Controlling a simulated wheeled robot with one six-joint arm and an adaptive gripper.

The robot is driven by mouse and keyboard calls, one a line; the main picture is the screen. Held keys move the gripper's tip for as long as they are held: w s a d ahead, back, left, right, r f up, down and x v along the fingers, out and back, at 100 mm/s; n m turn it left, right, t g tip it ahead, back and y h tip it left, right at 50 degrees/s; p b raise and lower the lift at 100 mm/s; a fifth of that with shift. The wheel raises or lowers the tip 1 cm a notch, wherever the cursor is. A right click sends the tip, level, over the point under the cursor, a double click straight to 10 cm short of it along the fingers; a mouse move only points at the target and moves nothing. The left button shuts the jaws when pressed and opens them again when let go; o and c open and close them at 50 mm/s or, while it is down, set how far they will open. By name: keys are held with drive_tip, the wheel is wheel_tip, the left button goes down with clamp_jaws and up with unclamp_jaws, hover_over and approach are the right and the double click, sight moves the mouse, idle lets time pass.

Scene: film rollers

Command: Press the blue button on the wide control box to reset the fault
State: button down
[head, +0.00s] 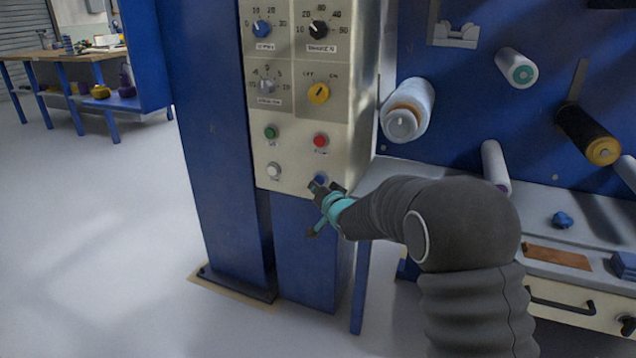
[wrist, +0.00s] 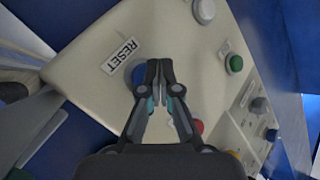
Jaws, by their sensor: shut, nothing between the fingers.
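The wide control box (head: 300,110) is a beige panel with knobs above and several push buttons below. Its blue button (head: 321,180) is at the lower right of the panel, partly hidden by my gripper (head: 318,187). In the wrist view the blue button (wrist: 139,76) shows beside the RESET label (wrist: 122,55), behind my fingertips. My gripper (wrist: 160,68) is shut and empty, with its tips over the right part of the button. I cannot tell whether the tips touch it or whether it is pressed in.
A red button (head: 320,141) is above the blue one, a white button (head: 273,171) to its left, and a green button (head: 271,132) at upper left. Film rollers (head: 407,110) stick out at the right. A grey ledge (head: 440,180) runs below them. Open floor lies left.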

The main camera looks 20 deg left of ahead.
drive_tip(key=s+b, duration=0.3)
drive_tip(key=s, duration=0.2)
drive_tip(key=shift+a, duration=0.2)
idle(0.9)
